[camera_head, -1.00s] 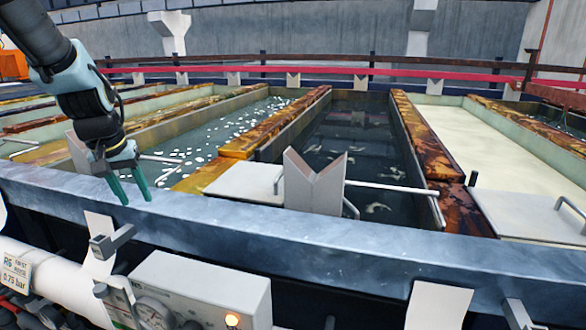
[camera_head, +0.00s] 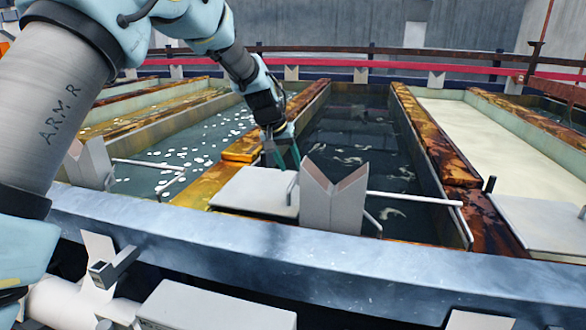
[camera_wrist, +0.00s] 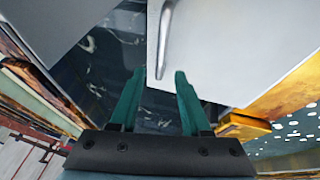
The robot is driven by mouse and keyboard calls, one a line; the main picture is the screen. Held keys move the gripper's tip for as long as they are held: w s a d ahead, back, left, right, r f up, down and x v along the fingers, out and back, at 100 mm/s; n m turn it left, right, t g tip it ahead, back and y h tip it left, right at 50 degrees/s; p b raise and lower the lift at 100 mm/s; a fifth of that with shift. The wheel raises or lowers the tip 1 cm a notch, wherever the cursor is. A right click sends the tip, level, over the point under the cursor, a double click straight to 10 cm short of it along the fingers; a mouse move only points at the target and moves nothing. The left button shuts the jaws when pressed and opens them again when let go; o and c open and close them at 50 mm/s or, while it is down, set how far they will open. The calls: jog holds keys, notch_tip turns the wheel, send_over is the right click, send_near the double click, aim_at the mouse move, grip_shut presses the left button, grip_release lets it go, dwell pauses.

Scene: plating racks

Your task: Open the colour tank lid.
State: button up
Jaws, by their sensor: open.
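The colour tank (camera_head: 350,135) is the dark-liquid tank in the middle. Its pale flat lid (camera_head: 245,190) lies flat over the left near end of the tank. A thin bar handle (camera_head: 291,188) is at the lid's right edge. My gripper (camera_head: 283,160) is open, with green fingers pointing down above the lid's far right corner. In the wrist view the lid (camera_wrist: 240,50) fills the upper right. The handle (camera_wrist: 165,40) lies just beyond the gap between the open fingertips (camera_wrist: 158,76), and nothing is held.
A grey V-notched bracket (camera_head: 333,200) stands right beside the handle. A tank with white floating bits (camera_head: 200,140) is at left, and a cream-filled tank (camera_head: 480,140) is at right. The blue-grey front rail (camera_head: 330,255) crosses the foreground.

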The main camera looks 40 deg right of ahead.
aim_at(295, 177)
jog(key=shift+p+x, duration=0.5)
jog(key=shift+x, duration=1.45)
jog(key=shift+c, duration=0.3)
grip_shut()
